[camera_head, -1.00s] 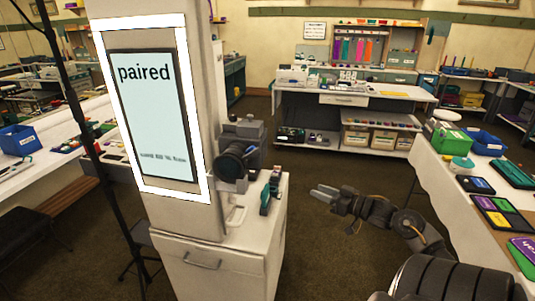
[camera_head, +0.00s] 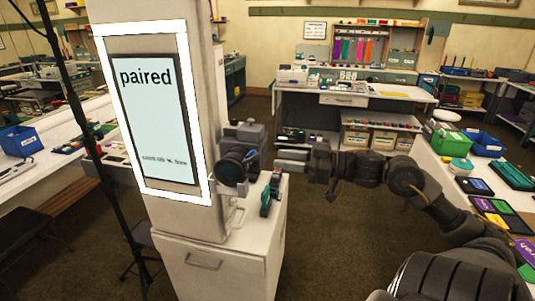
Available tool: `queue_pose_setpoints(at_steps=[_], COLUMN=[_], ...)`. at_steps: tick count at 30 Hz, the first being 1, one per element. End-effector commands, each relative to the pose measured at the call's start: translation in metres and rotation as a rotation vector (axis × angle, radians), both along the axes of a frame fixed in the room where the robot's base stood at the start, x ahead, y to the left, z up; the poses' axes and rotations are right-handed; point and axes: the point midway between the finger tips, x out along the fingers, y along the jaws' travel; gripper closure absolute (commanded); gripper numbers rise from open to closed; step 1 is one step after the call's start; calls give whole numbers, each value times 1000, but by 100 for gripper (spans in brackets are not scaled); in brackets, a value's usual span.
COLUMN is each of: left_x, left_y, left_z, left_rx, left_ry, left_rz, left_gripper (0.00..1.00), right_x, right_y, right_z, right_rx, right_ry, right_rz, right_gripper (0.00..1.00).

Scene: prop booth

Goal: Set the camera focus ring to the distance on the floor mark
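The camera (camera_head: 246,135), dark grey with a black round lens barrel (camera_head: 232,168), stands at the right side of the white pillar, above the white cabinet. The focus ring's markings are too small to read. My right gripper (camera_head: 288,160) is to the right of the camera, at about lens height in the picture. Its two fingers point left towards the camera, apart, with nothing seen between them. A gap shows between the fingertips and the camera. My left gripper is not in view. I see no floor mark that I can make out.
A screen reading "paired" (camera_head: 155,115) is on the pillar. Small dark and teal items (camera_head: 270,192) stand on the white cabinet (camera_head: 215,262) below the camera. A thin black pole (camera_head: 85,130) is at left. A table with trays (camera_head: 440,185) is at right. Open floor (camera_head: 335,240) lies between.

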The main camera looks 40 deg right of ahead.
Motion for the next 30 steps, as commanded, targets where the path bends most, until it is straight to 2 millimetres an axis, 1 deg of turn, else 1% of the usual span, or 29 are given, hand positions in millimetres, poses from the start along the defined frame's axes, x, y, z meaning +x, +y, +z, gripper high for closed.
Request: queue_pose_setpoints(at_steps=[1,3,10,16,24,25,26,30], left_x=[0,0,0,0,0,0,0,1], left_y=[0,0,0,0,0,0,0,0], left_z=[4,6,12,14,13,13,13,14], left_rx=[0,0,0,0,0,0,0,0], left_ry=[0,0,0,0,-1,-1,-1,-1], left_rz=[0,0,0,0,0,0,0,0], left_gripper=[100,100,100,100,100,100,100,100], right_x=[7,15,36,42,43,43,43,43], right_y=[5,11,24,29,29,29,29,29], right_z=[3,3,2,1,0,0,0,0], right_rx=[-1,0,1,0,1,1,1,1], right_ry=[-2,-3,-4,-1,-1,-1,-1,-1], right_rz=[3,3,0,0,-1,-1,-1,-1], right_gripper=[64,64,64,64,64,65,69,87])
